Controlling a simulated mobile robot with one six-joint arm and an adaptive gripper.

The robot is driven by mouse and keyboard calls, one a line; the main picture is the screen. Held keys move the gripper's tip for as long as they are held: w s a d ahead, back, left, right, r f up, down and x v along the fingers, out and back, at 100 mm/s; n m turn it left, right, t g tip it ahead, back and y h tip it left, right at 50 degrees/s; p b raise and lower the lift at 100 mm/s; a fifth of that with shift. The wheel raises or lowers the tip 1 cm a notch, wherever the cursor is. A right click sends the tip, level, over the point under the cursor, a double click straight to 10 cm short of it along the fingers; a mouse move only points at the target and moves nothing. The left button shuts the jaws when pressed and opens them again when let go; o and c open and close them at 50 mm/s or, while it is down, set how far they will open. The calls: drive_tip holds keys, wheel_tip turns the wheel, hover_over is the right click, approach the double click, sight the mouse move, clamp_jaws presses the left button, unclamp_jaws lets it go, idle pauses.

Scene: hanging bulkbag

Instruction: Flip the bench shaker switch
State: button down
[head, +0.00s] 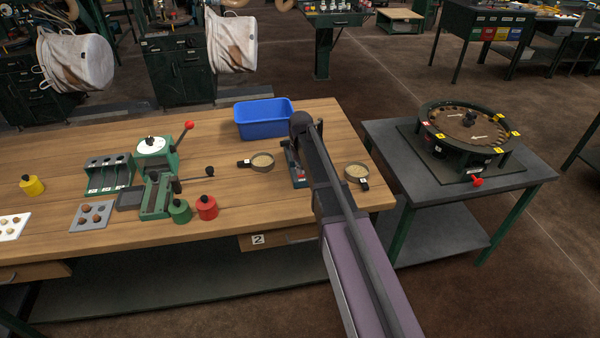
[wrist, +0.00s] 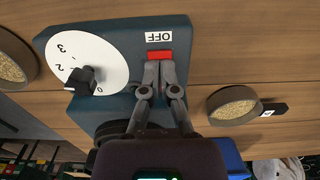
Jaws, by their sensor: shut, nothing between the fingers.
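The bench shaker is a dark blue-green box (wrist: 120,35) in the wrist view. It has a white dial (wrist: 88,48) with a black knob (wrist: 84,78) and a red switch (wrist: 159,54) beside an OFF label (wrist: 159,37). My gripper (wrist: 160,66) is shut and empty, its fingertips together right at the edge of the red switch. I cannot tell whether they touch it. In the head view the shaker (head: 291,157) stands on the wooden bench, mostly hidden behind my arm, which also hides the gripper.
Sieve pans stand on either side of the shaker, one on the left (head: 262,162) and one on the right (head: 356,172). A blue bin (head: 264,118) is behind. A green press (head: 155,165) and weights stand left. A round machine (head: 468,130) occupies a side table.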

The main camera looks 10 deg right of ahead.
drive_tip(key=shift+r+p, duration=3.55)
drive_tip(key=s+d, duration=0.2)
drive_tip(key=s, duration=1)
drive_tip(key=s+d, duration=0.3)
drive_tip(key=s, duration=1)
drive_tip(key=shift+s+m, duration=0.15)
drive_tip(key=shift+m, duration=0.15)
